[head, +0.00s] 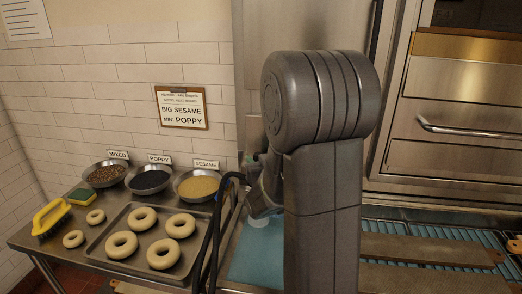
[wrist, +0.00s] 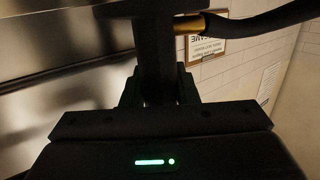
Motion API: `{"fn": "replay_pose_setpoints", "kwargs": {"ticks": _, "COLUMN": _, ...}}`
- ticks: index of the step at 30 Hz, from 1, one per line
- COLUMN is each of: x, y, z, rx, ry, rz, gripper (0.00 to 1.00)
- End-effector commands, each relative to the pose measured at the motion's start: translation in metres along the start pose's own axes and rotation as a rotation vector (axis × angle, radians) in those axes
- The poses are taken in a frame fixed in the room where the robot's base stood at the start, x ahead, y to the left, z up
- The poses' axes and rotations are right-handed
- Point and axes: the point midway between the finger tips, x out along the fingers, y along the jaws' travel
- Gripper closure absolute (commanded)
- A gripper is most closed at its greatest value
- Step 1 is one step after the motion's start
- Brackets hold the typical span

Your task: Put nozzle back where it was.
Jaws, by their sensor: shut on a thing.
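In the wrist view my gripper (wrist: 157,84) is shut on a dark upright piece, which I take to be the nozzle (wrist: 155,45). The top of this piece runs out of the picture. A black hose (wrist: 265,22) with a yellow collar leads off from it to the right. Black hoses (head: 214,225) hang in a loop left of my arm, beside the tray. I cannot see the nozzle's resting place for certain.
A steel table at left carries a tray (head: 186,273) of bagels, bowls of mixed seeds (head: 106,174), poppy (head: 149,181) and sesame (head: 197,187), and a yellow brush (head: 49,218). A blue basin (head: 255,262) lies by my arm. A steel oven (head: 455,130) stands at right.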

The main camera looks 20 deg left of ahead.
Motion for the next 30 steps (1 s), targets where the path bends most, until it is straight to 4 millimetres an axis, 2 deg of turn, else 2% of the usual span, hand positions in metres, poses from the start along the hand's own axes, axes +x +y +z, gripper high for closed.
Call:
{"fn": "replay_pose_setpoints", "kwargs": {"ticks": 5, "x": 0.001, "y": 0.000, "z": 0.006, "rx": 0.000, "ry": 0.000, "rz": 0.000, "gripper": 1.00}}
{"fn": "replay_pose_setpoints", "kwargs": {"ticks": 21, "x": 0.006, "y": 0.000, "z": 0.060, "rx": 0.000, "ry": 0.001, "rz": 0.000, "gripper": 1.00}}
{"fn": "replay_pose_setpoints", "kwargs": {"ticks": 30, "x": 0.007, "y": 0.000, "z": 0.067, "rx": 0.000, "ry": 0.001, "rz": 0.000, "gripper": 1.00}}
